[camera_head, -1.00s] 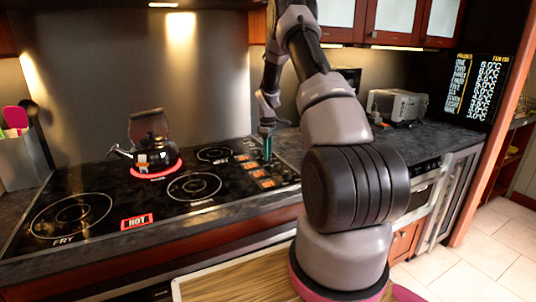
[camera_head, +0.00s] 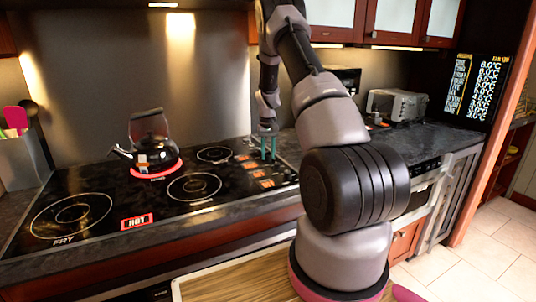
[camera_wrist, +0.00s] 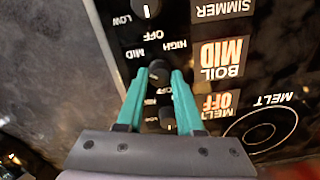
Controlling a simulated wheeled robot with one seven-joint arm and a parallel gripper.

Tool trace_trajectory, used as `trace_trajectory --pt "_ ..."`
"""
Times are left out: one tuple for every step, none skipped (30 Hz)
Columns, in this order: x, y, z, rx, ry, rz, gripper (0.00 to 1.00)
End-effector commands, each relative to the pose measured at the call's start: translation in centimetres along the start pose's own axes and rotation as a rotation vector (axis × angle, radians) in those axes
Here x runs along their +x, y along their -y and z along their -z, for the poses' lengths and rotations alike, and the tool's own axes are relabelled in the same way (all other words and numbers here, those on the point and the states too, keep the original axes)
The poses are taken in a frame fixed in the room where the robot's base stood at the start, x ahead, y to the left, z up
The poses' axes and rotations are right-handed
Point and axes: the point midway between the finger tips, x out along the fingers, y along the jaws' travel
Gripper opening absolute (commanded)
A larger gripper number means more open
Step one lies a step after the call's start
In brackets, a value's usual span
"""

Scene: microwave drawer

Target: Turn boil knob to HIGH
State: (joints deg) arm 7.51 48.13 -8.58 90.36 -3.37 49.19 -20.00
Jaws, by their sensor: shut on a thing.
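The boil knob (camera_wrist: 158,70) is a small dark knob on the black control panel, between the teal fingertips of my gripper (camera_wrist: 160,75) in the wrist view. My gripper is shut on it, one finger on each side. The boil display (camera_wrist: 222,58) beside it reads MID, upside down in this view. Labels OFF, HIGH, MID and LOW are printed on the panel around the knobs. In the head view my gripper (camera_head: 268,148) points down at the right end of the cooktop (camera_head: 110,178), and the knob is too small to make out.
Another knob (camera_wrist: 146,8) lies at the top of the wrist view, and one (camera_wrist: 167,117) lies between the fingers nearer the palm. The melt display (camera_wrist: 218,105) reads OFF. A kettle (camera_head: 154,152) stands on a red-glowing burner. A toaster (camera_head: 397,104) stands on the right counter.

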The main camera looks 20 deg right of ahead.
Motion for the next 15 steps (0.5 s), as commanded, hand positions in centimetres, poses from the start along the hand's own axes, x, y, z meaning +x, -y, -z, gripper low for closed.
trace_trajectory --pt "-0.05 0.03 0.06 0.043 -0.002 -0.001 0.0" --pt "-0.04 0.05 0.06 0.072 -0.002 0.0 0.0" --pt "-0.04 0.05 0.06 0.11 -0.002 -0.001 0.0" --pt "-0.04 0.04 0.06 0.138 -0.002 -0.001 0.0" --pt "-0.04 0.03 0.06 0.166 -0.002 -0.001 0.0" --pt "-0.04 0.04 0.06 0.205 -0.002 0.0 0.0" --pt "-0.03 0.04 0.06 0.233 -0.002 0.0 0.0" --pt "-0.03 0.02 0.06 0.262 -0.002 0.0 0.0" --pt "-0.04 -0.01 0.06 0.299 -0.002 -0.001 0.0" --pt "-0.03 0.0 0.06 0.328 -0.002 -0.001 0.0" --pt "-0.03 0.04 0.07 0.356 -0.002 0.0 0.0" --pt "-0.03 0.06 0.07 0.394 -0.002 0.0 0.0" --pt "-0.03 0.03 0.07 0.422 -0.002 -0.001 0.0" --pt "-0.04 -0.01 0.07 0.451 -0.003 -0.001 0.0" --pt "-0.04 -0.02 0.07 0.49 -0.003 -0.001 0.0"
